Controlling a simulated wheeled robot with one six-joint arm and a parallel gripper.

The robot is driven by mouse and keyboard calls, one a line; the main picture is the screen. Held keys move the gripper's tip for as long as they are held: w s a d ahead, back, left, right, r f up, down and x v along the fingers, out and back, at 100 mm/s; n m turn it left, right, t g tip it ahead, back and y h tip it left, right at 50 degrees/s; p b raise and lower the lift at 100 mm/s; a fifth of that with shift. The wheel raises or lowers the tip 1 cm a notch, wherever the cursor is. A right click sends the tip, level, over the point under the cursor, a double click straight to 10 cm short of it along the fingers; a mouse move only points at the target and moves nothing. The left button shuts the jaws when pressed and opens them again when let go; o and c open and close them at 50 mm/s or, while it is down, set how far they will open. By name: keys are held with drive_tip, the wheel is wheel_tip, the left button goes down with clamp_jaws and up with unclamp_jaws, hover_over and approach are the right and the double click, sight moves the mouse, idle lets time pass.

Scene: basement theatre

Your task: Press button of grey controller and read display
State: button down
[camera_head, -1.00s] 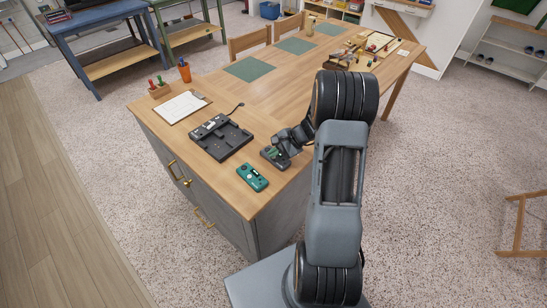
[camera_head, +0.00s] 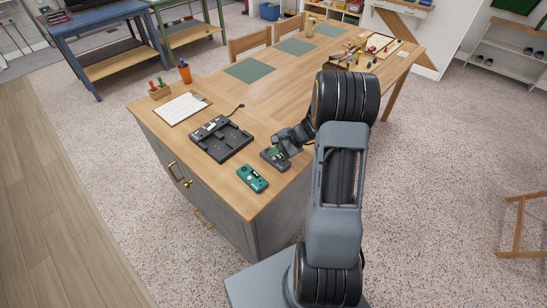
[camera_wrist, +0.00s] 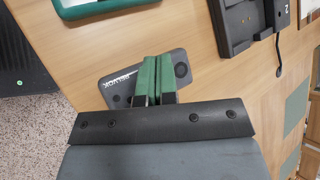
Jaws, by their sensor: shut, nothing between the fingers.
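The dark grey controller (camera_head: 269,160) lies flat on the wooden table, near its right edge. In the wrist view its grey face (camera_wrist: 119,88) shows with white lettering and a round spot at one end. My gripper (camera_head: 279,153) is over it, and its two green fingers (camera_wrist: 160,62) are shut together with nothing between them. The fingers cover part of the controller's face; I cannot tell whether they touch it. The button and any display reading are hidden or too small to make out.
A teal-green controller (camera_head: 252,178) lies in front of the grey one. A black dock (camera_head: 237,147) with a device in it stands to the left. A clipboard (camera_head: 183,108) and an orange cup (camera_head: 185,72) are farther back.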

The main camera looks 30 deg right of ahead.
sight(274, 159)
drive_tip(key=shift+r, duration=0.15)
drive_tip(key=shift+r+p, duration=1.65)
drive_tip(key=shift+r, duration=0.85)
drive_tip(key=shift+f, duration=0.1)
